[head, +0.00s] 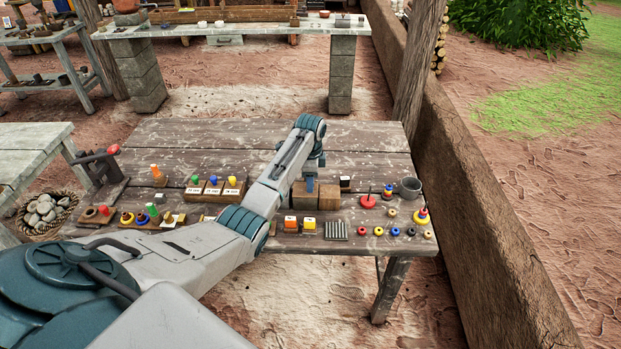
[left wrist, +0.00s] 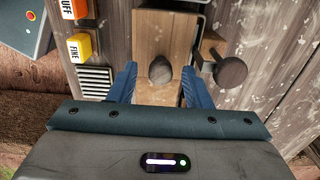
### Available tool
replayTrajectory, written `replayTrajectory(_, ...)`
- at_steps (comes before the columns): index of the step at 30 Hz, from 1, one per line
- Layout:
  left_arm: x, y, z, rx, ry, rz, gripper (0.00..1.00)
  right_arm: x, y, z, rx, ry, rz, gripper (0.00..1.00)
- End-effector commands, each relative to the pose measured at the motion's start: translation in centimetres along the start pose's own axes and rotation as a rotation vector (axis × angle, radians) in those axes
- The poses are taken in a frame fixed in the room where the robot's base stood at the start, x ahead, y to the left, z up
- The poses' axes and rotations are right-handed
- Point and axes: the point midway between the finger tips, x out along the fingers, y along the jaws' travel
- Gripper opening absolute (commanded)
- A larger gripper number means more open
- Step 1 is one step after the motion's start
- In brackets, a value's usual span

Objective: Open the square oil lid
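A wooden box (head: 303,198) stands on the plank table under my left gripper; I take its top to be the square oil lid. In the left wrist view the pale wooden top (left wrist: 150,28) carries a dark round knob (left wrist: 160,69). My left gripper (head: 310,184) points down over the box. In the left wrist view its two blue fingers (left wrist: 159,72) are spread wide, one on each side of the knob, with visible gaps. Whether the fingertips reach down to the knob's height I cannot tell. My right gripper is in neither view.
An orange block (head: 290,223), a yellow block (head: 309,225) and a ribbed grey piece (head: 335,230) lie in front of the box. A dark knobbed thing (left wrist: 230,72) stands close to the right finger. A red disc (head: 368,202) and grey mug (head: 410,187) stand further right.

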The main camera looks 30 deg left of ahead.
Motion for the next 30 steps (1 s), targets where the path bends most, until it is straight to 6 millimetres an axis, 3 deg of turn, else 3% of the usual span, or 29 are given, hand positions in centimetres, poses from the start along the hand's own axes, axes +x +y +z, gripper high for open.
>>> replayTrajectory(1, 0.0, 0.0, 0.0, 0.000, 0.000, 0.000, 0.35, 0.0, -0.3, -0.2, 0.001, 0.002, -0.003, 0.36)
replayTrajectory(6, 0.0, 0.0, 0.0, 0.000, 0.000, 0.000, 0.02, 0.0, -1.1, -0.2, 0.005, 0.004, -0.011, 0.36)
replayTrajectory(7, 0.0, 0.0, 0.0, 0.000, 0.000, 0.000, 0.00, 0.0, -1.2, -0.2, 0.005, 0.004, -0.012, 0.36)
replayTrajectory(13, 0.0, 0.0, -0.6, 0.000, 0.002, 0.001, 0.00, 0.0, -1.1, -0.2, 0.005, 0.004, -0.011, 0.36)
replayTrajectory(21, 0.0, -0.1, -6.4, 0.001, 0.005, 0.001, 0.00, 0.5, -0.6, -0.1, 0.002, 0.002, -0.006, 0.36)
replayTrajectory(24, 0.0, -0.1, -7.6, 0.000, 0.003, 0.000, 0.00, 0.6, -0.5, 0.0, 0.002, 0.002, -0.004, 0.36)
replayTrajectory(30, -0.1, -0.1, -8.1, 0.000, 0.001, -0.002, 0.00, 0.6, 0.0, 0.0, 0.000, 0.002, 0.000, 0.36)
